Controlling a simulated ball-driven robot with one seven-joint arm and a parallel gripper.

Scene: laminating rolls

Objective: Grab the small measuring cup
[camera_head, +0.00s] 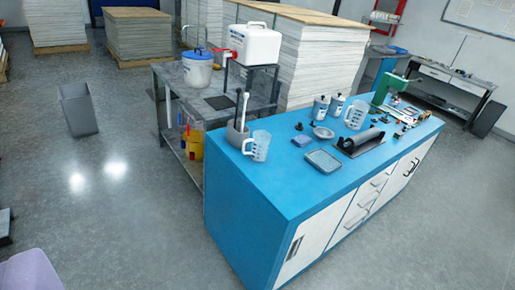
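Two clear measuring cups with dark markings stand upright on the blue cabinet top (285,193). One measuring cup (261,146) is at the left end, near the back edge, with its handle to the left. The other measuring cup (356,116) is farther right, beside white containers. The left cup looks slightly smaller in the picture although it is nearer, so it seems to be the small one. Nothing visibly covers it. My gripper is not in view, and I see both cups from some distance.
A roller device (361,142), a grey tray (323,160) and a green press (386,88) are on the cabinet. A metal table (170,78) with a white jug (255,46) stands behind. A grey bin (78,110) is at left. The floor left of the cabinet is mostly open.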

